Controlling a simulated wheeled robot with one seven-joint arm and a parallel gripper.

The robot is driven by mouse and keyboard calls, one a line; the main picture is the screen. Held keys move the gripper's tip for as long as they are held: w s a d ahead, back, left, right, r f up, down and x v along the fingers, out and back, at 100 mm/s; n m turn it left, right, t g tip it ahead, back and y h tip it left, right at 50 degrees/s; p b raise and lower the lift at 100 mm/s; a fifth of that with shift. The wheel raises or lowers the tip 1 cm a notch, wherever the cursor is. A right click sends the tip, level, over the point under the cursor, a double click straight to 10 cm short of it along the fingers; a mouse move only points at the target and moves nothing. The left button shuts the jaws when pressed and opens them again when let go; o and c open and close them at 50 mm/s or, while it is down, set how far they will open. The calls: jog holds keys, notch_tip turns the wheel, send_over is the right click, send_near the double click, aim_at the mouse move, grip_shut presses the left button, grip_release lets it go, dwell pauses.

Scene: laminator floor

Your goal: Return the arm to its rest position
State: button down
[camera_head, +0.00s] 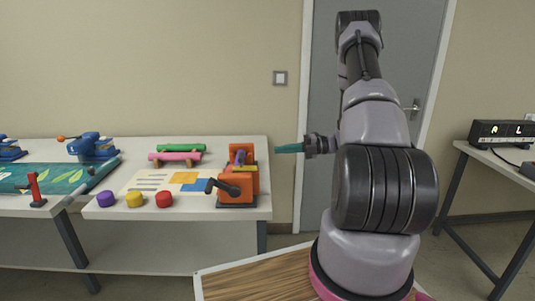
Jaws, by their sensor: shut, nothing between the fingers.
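My arm (372,130) rises from its mount at the lower right of the head view, with its elbow high near the top edge. My gripper (287,148) points left at mid height, with slim teal fingers together and nothing held. It shows in front of the grey door's left frame, to the right of the orange machine and apart from it in the picture. The wrist is partly hidden behind the upper arm.
A white table (262,206) holds an orange cranked machine (238,184), a printed sheet, colored knobs and pink and green rolls. A leafy teal mat and blue clamp lie left. A side table (480,152) with a black display stands right.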

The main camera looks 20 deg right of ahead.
jog(key=s+a+r+n+g+h, duration=0.35)
jog(key=s+r+n, duration=0.25)
jog(key=r+n, duration=0.3)
jog(key=s+a+r+n+g+h, duration=0.25)
jog(key=s+a+r+n, duration=0.3)
jog(key=r+n, duration=0.35)
jog(key=s+r+n+t+h, duration=0.8)
jog(key=s+r+n, duration=0.3)
jog(key=s+n, duration=0.3)
jog(key=n, duration=0.3)
jog(key=shift+s+a+r+n, duration=0.15)
jog(key=shift+s+a+n, duration=0.1)
jog(key=shift+a+n, duration=0.1)
